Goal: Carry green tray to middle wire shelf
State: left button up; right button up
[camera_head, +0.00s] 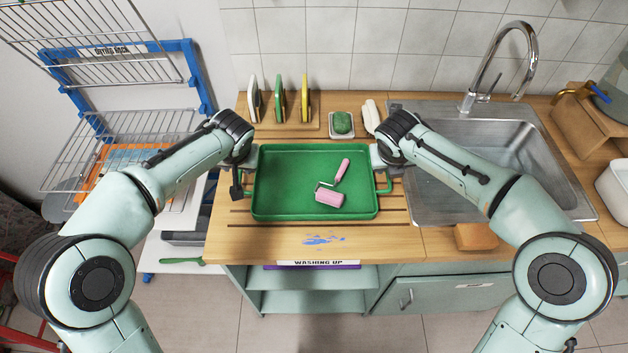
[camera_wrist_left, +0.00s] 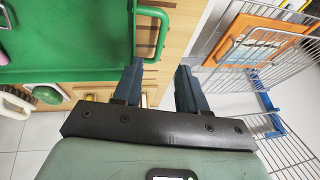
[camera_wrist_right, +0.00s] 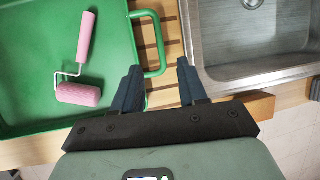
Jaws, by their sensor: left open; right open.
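The green tray (camera_head: 275,208) lies flat on the slatted wooden counter, with a pink paint roller (camera_head: 330,198) on it. It has a loop handle at each short end. My left gripper (camera_wrist_left: 157,72) is open at the left handle (camera_wrist_left: 166,30), with its fingertips close to the loop. My right gripper (camera_wrist_right: 158,72) is open at the right handle (camera_wrist_right: 163,50), with its fingertips close to that loop. Neither is closed on a handle. A blue rack (camera_head: 195,75) at the left bears an upper wire shelf (camera_head: 100,62) and a lower wire shelf (camera_head: 120,132).
Upright plates (camera_head: 279,100) in a wooden holder and a green sponge (camera_head: 343,123) stand behind the tray. A steel sink (camera_head: 500,150) with a tall tap is at the right. An orange board (camera_head: 100,190) lies below the lower wire shelf.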

aim_at(240, 175)
pick_arm(q)
jog(key=x, duration=0.9)
jog(key=shift+w+f, duration=0.15)
jog(key=shift+f, duration=0.05)
pick_arm(e)
jog(key=x, duration=0.9)
jog(key=shift+w+f, duration=0.1)
jog(key=shift+f, duration=0.15)
pick_arm(q)
grip_shut()
pick_arm(e)
grip_shut()
pick_arm(q)
jog(key=shift+r, duration=0.1)
pick_arm(e)
jog(key=shift+r, duration=0.1)
